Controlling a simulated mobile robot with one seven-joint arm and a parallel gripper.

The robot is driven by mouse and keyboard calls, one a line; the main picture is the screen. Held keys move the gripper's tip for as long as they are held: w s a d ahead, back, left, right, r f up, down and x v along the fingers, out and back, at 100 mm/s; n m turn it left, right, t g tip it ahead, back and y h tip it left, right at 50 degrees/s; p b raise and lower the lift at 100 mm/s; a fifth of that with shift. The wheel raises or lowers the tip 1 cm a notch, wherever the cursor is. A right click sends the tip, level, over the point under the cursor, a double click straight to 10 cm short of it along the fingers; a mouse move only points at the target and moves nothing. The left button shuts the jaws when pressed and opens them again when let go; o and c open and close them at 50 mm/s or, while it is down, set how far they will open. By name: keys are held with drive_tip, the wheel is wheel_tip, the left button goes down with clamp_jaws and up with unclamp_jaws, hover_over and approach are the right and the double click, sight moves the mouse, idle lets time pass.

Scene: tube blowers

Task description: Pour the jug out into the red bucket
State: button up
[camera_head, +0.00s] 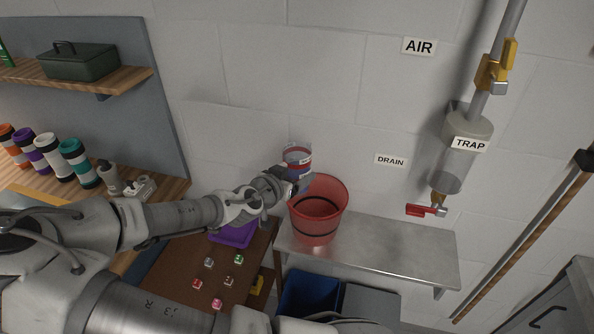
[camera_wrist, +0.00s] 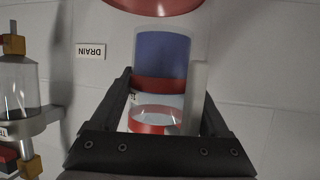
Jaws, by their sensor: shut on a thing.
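The jug (camera_head: 297,157) is a clear vessel with red and blue showing on it, behind the left rim of the red bucket in the head view. My gripper (camera_head: 299,179) is shut on it. In the wrist view, the jug (camera_wrist: 161,57) stands between the two fingers of my gripper (camera_wrist: 166,90), with a blue area, a red band and a clear part. Its exact tilt is hard to tell. The red bucket (camera_head: 317,211) stands upright on a metal shelf, with a dark band around it. In the wrist view, a red curved part at the top edge looks like the bucket (camera_wrist: 152,5).
The metal shelf (camera_head: 400,248) is bare right of the bucket. A trap with a red-handled valve (camera_head: 427,210) hangs on the wall at right. Below are a blue bin (camera_head: 308,297) and a brown table (camera_head: 195,270) with a purple tray (camera_head: 235,235) and small cubes.

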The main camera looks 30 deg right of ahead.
drive_tip(key=shift+w+d+f+b, duration=0.1)
drive_tip(key=shift+d+f+b, duration=0.4)
drive_tip(key=shift+f+b, duration=0.35)
drive_tip(key=shift+w+d+f+b, duration=0.1)
drive_tip(key=shift+d+f+b, duration=0.35)
drive_tip(key=shift+f+b, duration=0.4)
drive_tip(key=shift+d+f+b, duration=0.5)
drive_tip(key=shift+f+b, duration=0.2)
drive_tip(key=shift+f, duration=0.2)
drive_tip(key=shift+a+r+p, duration=0.15)
drive_tip(key=shift+r+p, duration=0.45)
drive_tip(key=shift+p, duration=0.3)
drive_tip(key=y+p, duration=0.1)
drive_tip(key=a+y+p, duration=0.1)
drive_tip(key=y+p, duration=0.1)
drive_tip(key=shift+s+a+r+m+g, duration=0.1)
drive_tip(key=shift+a+r+m+g, duration=0.05)
drive_tip(key=shift+r+m+g, duration=0.2)
drive_tip(key=shift+a+m+g+y+p, duration=0.3)
drive_tip(key=shift+y+p, duration=0.15)
drive_tip(key=shift+y, duration=0.35)
drive_tip(key=shift+a+m+y+b, duration=0.3)
drive_tip(key=shift+y+b, duration=0.35)
drive_tip(key=shift+y, duration=0.55)
drive_tip(key=shift+s+a+g+y+b, duration=0.1)
drive_tip(key=shift+g+y+b, duration=0.25)
drive_tip(key=shift+y+b, duration=0.5)
